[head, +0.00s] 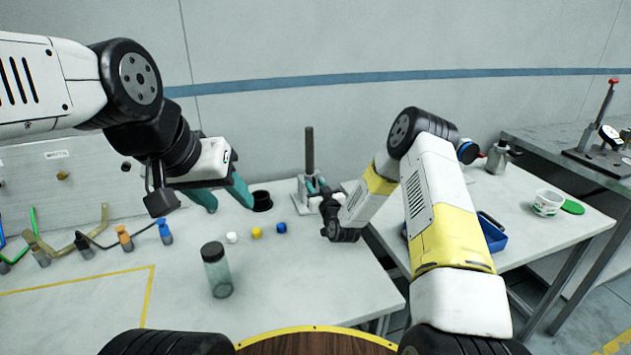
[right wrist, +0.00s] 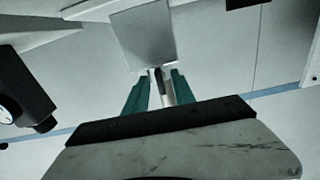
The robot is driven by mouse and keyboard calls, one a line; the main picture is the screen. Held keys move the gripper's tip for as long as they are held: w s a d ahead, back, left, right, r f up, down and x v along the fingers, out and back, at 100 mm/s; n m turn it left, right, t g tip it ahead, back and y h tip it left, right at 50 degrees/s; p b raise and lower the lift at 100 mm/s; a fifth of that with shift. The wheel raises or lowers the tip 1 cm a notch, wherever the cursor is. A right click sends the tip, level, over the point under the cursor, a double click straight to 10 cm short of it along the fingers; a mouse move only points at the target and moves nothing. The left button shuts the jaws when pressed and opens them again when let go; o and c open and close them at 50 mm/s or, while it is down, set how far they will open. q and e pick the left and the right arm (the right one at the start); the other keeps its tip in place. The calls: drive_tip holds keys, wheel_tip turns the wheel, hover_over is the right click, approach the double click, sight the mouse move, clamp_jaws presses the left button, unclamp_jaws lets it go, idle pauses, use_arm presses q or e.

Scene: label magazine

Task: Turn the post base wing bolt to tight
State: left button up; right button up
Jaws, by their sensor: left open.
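The dark upright post (head: 309,150) stands in a light grey base (head: 300,197) at the back right of the near table. My right gripper (head: 319,185) is at this base, its teal fingertips close to the post's foot. In the right wrist view its two fingers (right wrist: 160,85) flank a narrow, partly dark piece below a grey square plate (right wrist: 143,35). The wing bolt itself is too small and too covered to make out, and I cannot tell whether the fingers grip it.
The black cup (head: 261,201), white, yellow and blue (head: 281,228) caps and a clear jar (head: 216,270) stand on the near table. Small bottles and coloured tubes are at left. The right table holds a blue tray (head: 493,236), a white tub (head: 547,203) and a metal can (head: 498,158).

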drive_tip(key=v, duration=0.7)
drive_tip(key=shift+s+d, duration=0.15)
drive_tip(key=shift+s, duration=0.2)
drive_tip(key=shift+r, duration=0.15)
drive_tip(key=s+d+r+g+h, duration=0.1)
drive_tip(key=s+d+r+g, duration=0.25)
drive_tip(key=r, duration=0.65)
drive_tip(key=s+d+r+g+h, duration=0.1)
drive_tip(key=s+d+r+g, duration=0.3)
drive_tip(key=r, duration=0.6)
drive_tip(key=s+d+r+m+g, duration=0.1)
drive_tip(key=s+r, duration=0.1)
drive_tip(key=s, duration=0.8)
drive_tip(key=s+d+r+m+g+h, duration=0.1)
drive_tip(key=s+r, duration=0.1)
drive_tip(key=s, duration=0.9)
drive_tip(key=s+d+r+g, duration=0.1)
drive_tip(key=s+d+r, duration=0.1)
drive_tip(key=s, duration=0.8)
drive_tip(key=shift+s+m, duration=0.2)
drive_tip(key=shift+m, duration=0.2)
